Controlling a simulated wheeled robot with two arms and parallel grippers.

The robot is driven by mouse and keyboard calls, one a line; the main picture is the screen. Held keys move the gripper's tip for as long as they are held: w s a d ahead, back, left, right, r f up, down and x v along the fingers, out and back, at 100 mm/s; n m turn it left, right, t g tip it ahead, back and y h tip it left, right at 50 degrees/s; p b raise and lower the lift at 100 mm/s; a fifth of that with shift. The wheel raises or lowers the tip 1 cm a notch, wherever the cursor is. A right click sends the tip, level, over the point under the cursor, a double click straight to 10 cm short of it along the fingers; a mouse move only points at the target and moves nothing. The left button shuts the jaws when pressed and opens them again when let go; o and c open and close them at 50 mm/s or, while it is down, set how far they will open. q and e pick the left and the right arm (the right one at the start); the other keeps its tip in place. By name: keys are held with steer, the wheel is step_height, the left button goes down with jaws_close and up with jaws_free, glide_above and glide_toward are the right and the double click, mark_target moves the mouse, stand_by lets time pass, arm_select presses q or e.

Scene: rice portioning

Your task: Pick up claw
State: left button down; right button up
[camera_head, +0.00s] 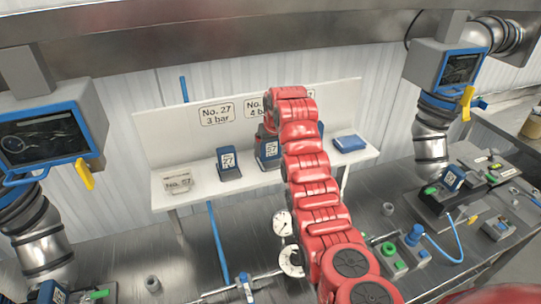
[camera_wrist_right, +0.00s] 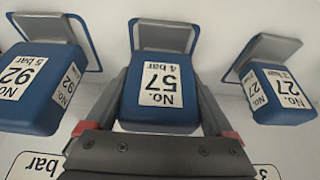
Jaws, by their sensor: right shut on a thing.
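A blue block-shaped claw labelled "No. 57, 4 bar" (camera_wrist_right: 165,85) with a grey top plate sits between the fingers of my right gripper (camera_wrist_right: 165,125) in the right wrist view. The fingers are shut on its sides. In the head view the same claw (camera_head: 268,149) is on the white shelf (camera_head: 200,192), partly hidden by my red right arm. A similar claw labelled "No. 27" (camera_head: 228,165) stands to its left. A claw labelled "No. 92, 5 bar" (camera_wrist_right: 40,85) shows on the left of the wrist view. My left gripper is not in view.
A white labelled block (camera_head: 178,181) stands at the shelf's left end and a flat blue piece (camera_head: 348,143) at its right. Gauges (camera_head: 283,223) and fittings stand on the metal bench below. Screens (camera_head: 50,135) flank the shelf.

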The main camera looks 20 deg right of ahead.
steer(key=shift+f, duration=0.1)
jaws_close()
